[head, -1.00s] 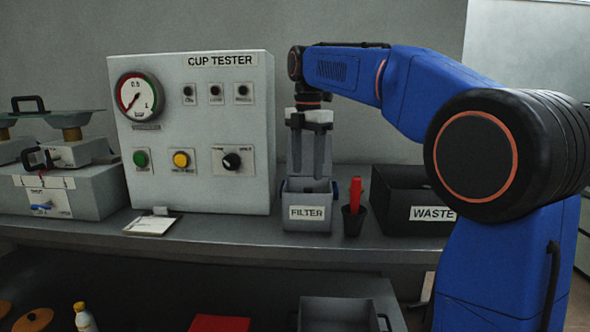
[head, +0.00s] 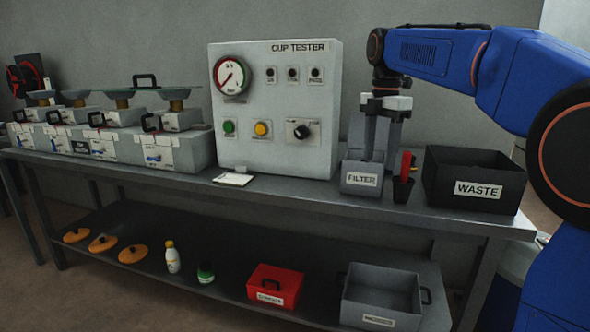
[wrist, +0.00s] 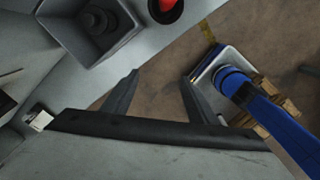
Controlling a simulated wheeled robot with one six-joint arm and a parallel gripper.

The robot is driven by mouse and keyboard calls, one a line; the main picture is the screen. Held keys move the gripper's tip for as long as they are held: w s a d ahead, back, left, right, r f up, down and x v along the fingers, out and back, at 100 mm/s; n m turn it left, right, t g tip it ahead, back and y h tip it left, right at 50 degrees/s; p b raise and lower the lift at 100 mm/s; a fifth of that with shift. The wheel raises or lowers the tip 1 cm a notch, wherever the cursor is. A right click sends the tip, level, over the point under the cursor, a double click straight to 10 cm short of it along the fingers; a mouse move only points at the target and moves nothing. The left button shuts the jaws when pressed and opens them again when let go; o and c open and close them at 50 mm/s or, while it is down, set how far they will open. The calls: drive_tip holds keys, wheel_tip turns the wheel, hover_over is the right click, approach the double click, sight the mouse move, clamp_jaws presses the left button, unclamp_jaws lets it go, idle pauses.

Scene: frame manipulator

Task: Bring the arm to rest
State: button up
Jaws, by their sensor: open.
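My gripper (head: 382,160) hangs fingers-down from my blue arm beside the red tool at the grey FILTER box (head: 361,179) in the head view. Its two fingers are apart with nothing between them. In the wrist view my gripper (wrist: 161,76) is also open and empty, with bare floor showing between the fingers. The FILTER box shows at the upper left there (wrist: 67,46), with a dark round thing inside it. The head view does not show clearly how far the fingertips are from the box.
The CUP TESTER (head: 318,100) stands left of the FILTER box. A dark cup (head: 402,189) with a red tool (head: 405,163) and the black WASTE bin (head: 477,197) stand to its right. Trays and bottles sit on the lower shelf. Floor in front of the bench is clear.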

drive_tip(key=s+d+f+m+t, duration=0.1)
drive_tip(key=s+d+f+m, duration=0.2)
drive_tip(key=s+f+m, duration=0.45)
drive_tip(key=s+d+f+m+t, duration=0.2)
drive_tip(key=s+m, duration=0.3)
drive_tip(key=s, duration=0.6)
drive_tip(key=s+d+f+m+t, duration=0.1)
drive_tip(key=s+d+f+m, duration=0.1)
drive_tip(key=s+f+m, duration=0.9)
drive_tip(key=s+f, duration=0.4)
drive_tip(key=f, duration=0.1)
drive_tip(key=shift+s+d+f+t, duration=0.15)
drive_tip(key=shift+f+t, duration=0.1)
drive_tip(key=shift+t, duration=0.15)
